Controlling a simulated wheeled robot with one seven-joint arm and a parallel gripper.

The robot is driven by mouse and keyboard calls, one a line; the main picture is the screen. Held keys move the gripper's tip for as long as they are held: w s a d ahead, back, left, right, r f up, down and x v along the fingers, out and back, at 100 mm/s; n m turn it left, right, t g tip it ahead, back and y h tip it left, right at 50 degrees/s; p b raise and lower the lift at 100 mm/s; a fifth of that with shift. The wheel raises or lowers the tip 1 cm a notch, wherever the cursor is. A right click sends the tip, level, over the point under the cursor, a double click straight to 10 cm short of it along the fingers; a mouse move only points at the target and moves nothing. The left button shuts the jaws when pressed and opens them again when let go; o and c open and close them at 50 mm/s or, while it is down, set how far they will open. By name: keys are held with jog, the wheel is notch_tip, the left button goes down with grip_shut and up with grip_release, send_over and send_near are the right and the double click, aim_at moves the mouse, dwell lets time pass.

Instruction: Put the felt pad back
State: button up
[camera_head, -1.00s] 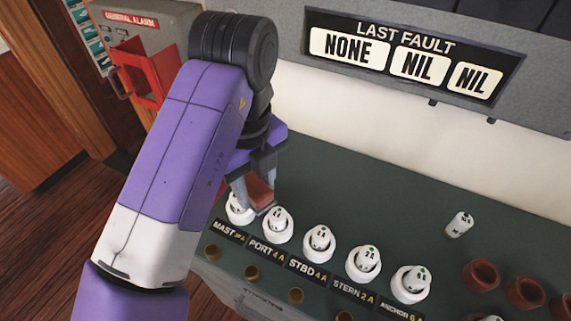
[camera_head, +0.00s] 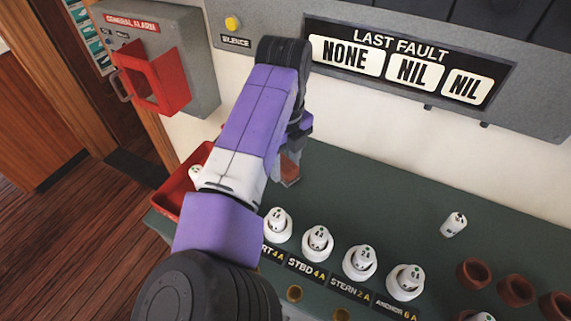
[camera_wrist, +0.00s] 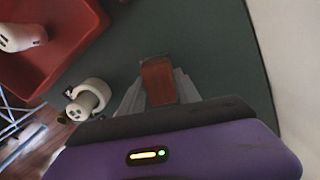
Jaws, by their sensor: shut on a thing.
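My gripper (camera_wrist: 158,92) is shut on a reddish-brown block, which I take to be the felt pad (camera_wrist: 158,75). In the wrist view the pad sticks out from between the fingers over the dark green console top. In the head view the pad (camera_head: 289,170) shows to the right of my arm, toward the back of the console. My arm hides most of the gripper there. I cannot tell how far the pad is above the surface.
A red tray (camera_head: 176,194) with a white fuse (camera_head: 194,172) in it stands at the console's left end. White fuses in holders (camera_head: 318,243) line the front. A loose white fuse (camera_head: 453,224) and brown cups (camera_head: 474,273) are at the right. The middle back is clear.

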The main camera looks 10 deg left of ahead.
aim_at(285, 163)
jog(key=shift+w+f, duration=0.2)
jog(key=shift+f, duration=0.5)
jog(key=shift+f, duration=0.15)
jog(key=o, duration=1.3)
notch_tip(285, 163, up, 12)
jog(key=shift+r+b, duration=0.2)
jog(key=shift+b, duration=0.35)
